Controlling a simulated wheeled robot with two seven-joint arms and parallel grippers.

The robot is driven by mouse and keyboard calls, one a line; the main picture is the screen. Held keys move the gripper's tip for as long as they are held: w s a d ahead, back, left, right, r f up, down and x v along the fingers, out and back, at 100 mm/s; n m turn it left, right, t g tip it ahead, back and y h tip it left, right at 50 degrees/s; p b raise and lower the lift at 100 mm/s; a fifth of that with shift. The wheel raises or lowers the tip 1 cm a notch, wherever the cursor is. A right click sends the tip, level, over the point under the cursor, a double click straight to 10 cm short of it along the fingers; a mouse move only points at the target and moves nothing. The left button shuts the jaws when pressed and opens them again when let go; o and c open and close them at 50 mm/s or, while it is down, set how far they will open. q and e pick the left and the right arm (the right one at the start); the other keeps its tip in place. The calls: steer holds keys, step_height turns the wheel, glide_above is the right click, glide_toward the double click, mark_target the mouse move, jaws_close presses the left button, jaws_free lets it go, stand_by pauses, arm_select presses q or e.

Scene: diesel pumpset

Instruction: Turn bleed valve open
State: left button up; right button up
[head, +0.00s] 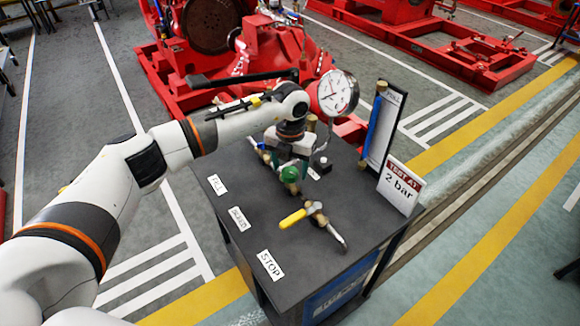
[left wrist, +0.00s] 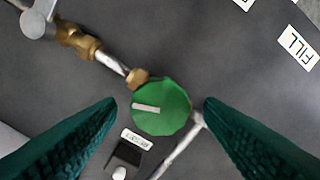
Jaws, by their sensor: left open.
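The green round knob (head: 289,174), which looks like the bleed valve, sits on a pipe fitting on the dark bench top (head: 222,203), roughly in line with the BLEED label (head: 240,218). In the left wrist view the green knob (left wrist: 172,119) has a white bar mark lying nearly level across its face. My left gripper (head: 288,158) points down over it. In the left wrist view its dark green fingers (left wrist: 160,104) are open, one on each side of the knob, with nothing between them held. Whether a finger touches the knob cannot be told. My right gripper is not in view.
A yellow-handled lever valve (head: 293,217) stands nearer the STOP label (head: 270,265). A pressure gauge (head: 338,92), a board (head: 384,125) and a "2 bar" sign (head: 400,186) stand at the back and right. Brass fittings (left wrist: 78,40) run beside the knob.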

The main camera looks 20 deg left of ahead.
mark_target(290, 172)
arm_select(q)
step_height(290, 172, up, 12)
steer(key=b, duration=0.1)
steer(key=shift+f, duration=0.25)
steer(key=shift+s+f, duration=0.1)
